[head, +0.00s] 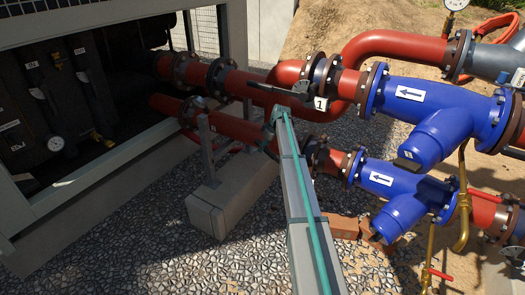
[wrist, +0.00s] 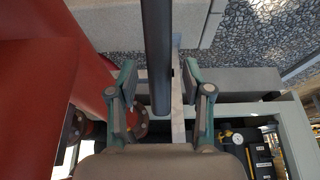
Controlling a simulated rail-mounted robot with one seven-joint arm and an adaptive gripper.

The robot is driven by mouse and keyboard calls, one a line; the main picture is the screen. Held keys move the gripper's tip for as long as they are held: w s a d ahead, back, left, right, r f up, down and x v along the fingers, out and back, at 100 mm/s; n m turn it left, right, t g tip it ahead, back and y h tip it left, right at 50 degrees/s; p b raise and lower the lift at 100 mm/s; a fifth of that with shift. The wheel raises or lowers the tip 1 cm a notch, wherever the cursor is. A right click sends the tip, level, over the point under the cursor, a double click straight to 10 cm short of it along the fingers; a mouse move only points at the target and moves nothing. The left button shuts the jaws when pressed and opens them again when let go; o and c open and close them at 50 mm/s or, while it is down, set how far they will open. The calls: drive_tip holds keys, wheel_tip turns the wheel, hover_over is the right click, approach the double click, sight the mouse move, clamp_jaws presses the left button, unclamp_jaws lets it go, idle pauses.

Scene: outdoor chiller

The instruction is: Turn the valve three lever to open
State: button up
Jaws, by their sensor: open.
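A long black valve lever (head: 272,88) lies roughly level along the upper red pipe in the head view. A white tag (head: 320,103) at its right end has a digit that I cannot read surely; no tag clearly reads three. My gripper (head: 274,118) shows small at the far end of my arm, close to the lever. In the wrist view, a dark round bar (wrist: 157,45), apparently this lever, runs down from the top between the fingers of my gripper (wrist: 158,78). The fingers are open, with a gap on both sides of the bar.
A lower red pipe (head: 240,127) runs under the lever. A grey post on a concrete block (head: 230,200) stands below. The dark chiller cabinet (head: 60,100) is at left. Gravel is open in front.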

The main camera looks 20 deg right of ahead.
drive_tip(key=shift+x, duration=1.4)
clamp_jaws()
